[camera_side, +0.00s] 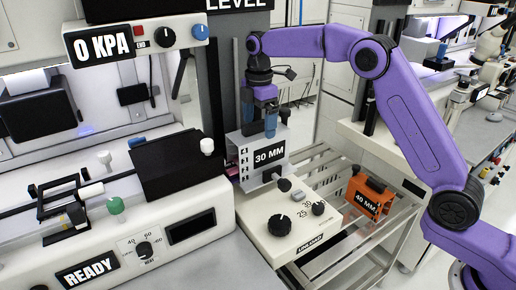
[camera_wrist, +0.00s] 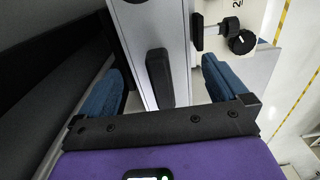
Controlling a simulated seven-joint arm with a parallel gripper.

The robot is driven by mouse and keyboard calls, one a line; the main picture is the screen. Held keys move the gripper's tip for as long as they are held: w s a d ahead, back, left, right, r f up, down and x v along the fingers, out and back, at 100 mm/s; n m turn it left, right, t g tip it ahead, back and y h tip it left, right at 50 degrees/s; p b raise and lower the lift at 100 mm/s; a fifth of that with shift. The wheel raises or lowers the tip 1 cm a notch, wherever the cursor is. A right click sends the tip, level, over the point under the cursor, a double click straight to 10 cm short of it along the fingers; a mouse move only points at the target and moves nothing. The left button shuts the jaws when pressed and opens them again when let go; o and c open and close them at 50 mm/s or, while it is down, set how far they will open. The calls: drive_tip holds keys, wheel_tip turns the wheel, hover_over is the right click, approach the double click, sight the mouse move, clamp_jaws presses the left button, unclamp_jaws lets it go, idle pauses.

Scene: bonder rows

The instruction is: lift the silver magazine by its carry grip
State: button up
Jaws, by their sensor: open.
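The silver magazine (camera_side: 246,172), labelled 30 MM, stands upright on the cream unload unit in the side view. Its top face also shows in the wrist view (camera_wrist: 130,30), with a black carry grip (camera_wrist: 159,78) lying along it. My gripper (camera_side: 260,122) is directly above the magazine, pointing down, with its blue fingertips close to the top. In the wrist view my gripper (camera_wrist: 164,85) is open, one blue finger on each side of the grip, with a visible gap on both sides. The fingers hide the grip in the side view, and I cannot tell the exact height between them.
The unload unit (camera_side: 262,220) has black knobs in front of the silver magazine. A black block (camera_side: 180,165) and a grey column (camera_side: 212,100) stand close on the left.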

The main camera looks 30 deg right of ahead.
sight(259, 133)
wheel_tip(259, 133, down, 4)
drive_tip(key=shift+f, duration=0.25)
drive_tip(key=shift+r, duration=0.1)
drive_tip(key=c, duration=1.4)
drive_tip(key=shift+c, duration=0.2)
